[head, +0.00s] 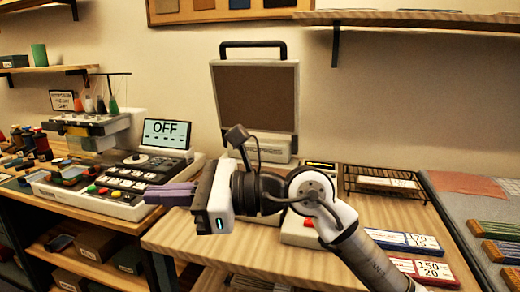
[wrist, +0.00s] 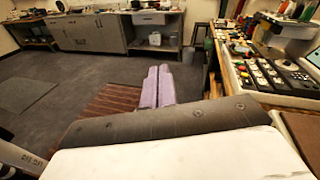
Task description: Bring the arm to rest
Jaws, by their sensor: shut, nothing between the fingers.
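My gripper (head: 170,194) is in the middle of the head view, with its purple fingers pointing left. The fingers are together and hold nothing. In the wrist view the two purple fingers of my gripper (wrist: 158,86) lie side by side over open floor. My arm reaches in from the lower right, in front of the wooden table (head: 168,240). The arm hides part of the tabletop and of the device behind it.
A wire rack (head: 385,181) and labelled boxes (head: 425,270) are at right. Dark floor (wrist: 60,80) is clear below.

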